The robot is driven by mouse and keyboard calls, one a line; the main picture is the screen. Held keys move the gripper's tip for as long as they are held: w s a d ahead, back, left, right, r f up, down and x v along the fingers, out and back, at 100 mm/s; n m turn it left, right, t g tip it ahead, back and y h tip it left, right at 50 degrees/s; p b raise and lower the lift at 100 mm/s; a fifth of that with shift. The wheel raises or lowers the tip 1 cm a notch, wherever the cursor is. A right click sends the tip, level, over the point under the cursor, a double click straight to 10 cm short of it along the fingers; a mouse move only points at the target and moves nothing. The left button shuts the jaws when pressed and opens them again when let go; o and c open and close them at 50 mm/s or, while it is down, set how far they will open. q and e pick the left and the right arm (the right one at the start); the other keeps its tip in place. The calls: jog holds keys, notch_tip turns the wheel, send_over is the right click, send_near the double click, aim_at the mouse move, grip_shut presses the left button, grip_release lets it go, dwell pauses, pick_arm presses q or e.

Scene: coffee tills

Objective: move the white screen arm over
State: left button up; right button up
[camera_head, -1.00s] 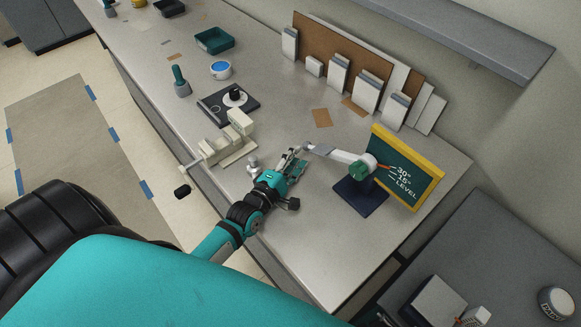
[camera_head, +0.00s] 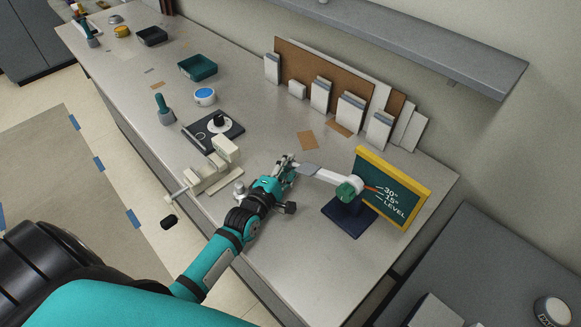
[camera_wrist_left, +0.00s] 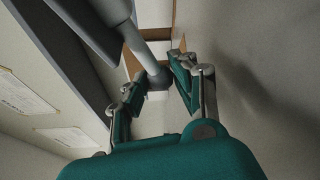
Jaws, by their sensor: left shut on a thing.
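The white screen arm (camera_head: 330,177) reaches left from a green knob (camera_head: 346,191) on a dark blue stand (camera_head: 347,217). Behind the knob is a green board (camera_head: 392,197) with a yellow frame, marked 30°, 15° and LEVEL. A small orange pointer (camera_head: 371,188) shows near the marks. My left gripper (camera_head: 284,167) is shut on the arm's free left end, which its fingers partly hide. The left wrist view shows a pale rod with a rounded grey end (camera_wrist_left: 158,77) between the fingers. My right gripper is not in view.
A cream clamp-like fixture (camera_head: 213,172) stands left of my left gripper. A dark plate with a round dial (camera_head: 213,130) is behind it. White sample blocks (camera_head: 350,112) line the wall under a grey shelf (camera_head: 420,45).

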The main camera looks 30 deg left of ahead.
pick_arm(q)
jog(key=r+p, duration=0.1)
jog(key=a+r+p, duration=0.1)
jog(key=r+p, duration=0.1)
jog(key=r, duration=0.1)
jog(key=shift+w+a+r, duration=0.1)
jog(key=shift+w+a, duration=0.05)
jog(key=shift+w, duration=0.1)
dwell(0.3)
jog(key=shift+o, duration=0.4)
jog(key=shift+w+a+r+p, duration=0.1)
jog(key=shift+a+r+p, duration=0.05)
jog(key=shift+r+p, duration=1.15)
jog(key=shift+a+r+p, duration=0.15)
jog(key=shift+r+p, duration=0.95)
jog(key=shift+r, duration=0.3)
jog(key=shift+f, duration=0.1)
jog(key=o, duration=0.9)
jog(key=shift+d, duration=0.1)
jog(key=shift+o, duration=0.2)
